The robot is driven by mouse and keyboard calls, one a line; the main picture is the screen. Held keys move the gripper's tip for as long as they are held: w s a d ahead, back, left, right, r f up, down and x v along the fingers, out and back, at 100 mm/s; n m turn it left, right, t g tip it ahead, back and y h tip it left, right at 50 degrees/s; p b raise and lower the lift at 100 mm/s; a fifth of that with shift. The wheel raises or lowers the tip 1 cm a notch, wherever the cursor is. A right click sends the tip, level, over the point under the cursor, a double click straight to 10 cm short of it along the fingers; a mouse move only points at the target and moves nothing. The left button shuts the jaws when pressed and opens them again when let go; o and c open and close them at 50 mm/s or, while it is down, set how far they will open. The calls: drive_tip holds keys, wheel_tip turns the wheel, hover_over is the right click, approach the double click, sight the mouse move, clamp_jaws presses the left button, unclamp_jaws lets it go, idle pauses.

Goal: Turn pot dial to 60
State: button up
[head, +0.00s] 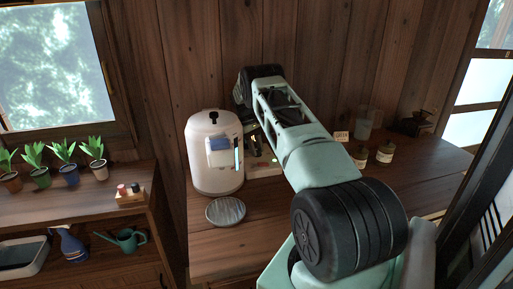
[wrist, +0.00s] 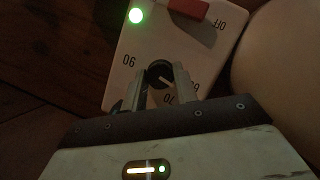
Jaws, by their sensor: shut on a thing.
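The white pot (head: 214,160) stands upright on the wooden counter; its pale rounded side (wrist: 285,60) fills the right of the wrist view. Beside it lies a white control panel (wrist: 186,45), seen upside down, with a black round dial (wrist: 160,73). My gripper (wrist: 160,80) is shut on the dial, one finger on each side. A pale pointer line shows on the dial; which number it meets is unclear. A number at the left looks like an inverted 90. Numbers below and at the right are partly hidden by the fingers. In the head view my arm mostly hides the panel.
A red switch (wrist: 188,8) by an inverted OFF label and a lit green lamp (wrist: 135,15) are on the panel. A round lid (head: 226,211) lies before the pot. Jars (head: 385,152) and a clear pitcher (head: 369,124) stand right. Potted plants (head: 64,163) line the left shelf.

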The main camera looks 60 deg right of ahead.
drive_tip(key=shift+n+h, duration=0.4)
drive_tip(key=shift+n, duration=0.6)
drive_tip(key=o, duration=1)
drive_tip(key=p+v, duration=0.8)
drive_tip(key=v, duration=0.9)
drive_tip(key=shift+a+r, duration=0.1)
drive_tip(key=shift+r, duration=0.2)
drive_tip(key=shift+f+p, duration=0.1)
drive_tip(key=shift+p, duration=0.3)
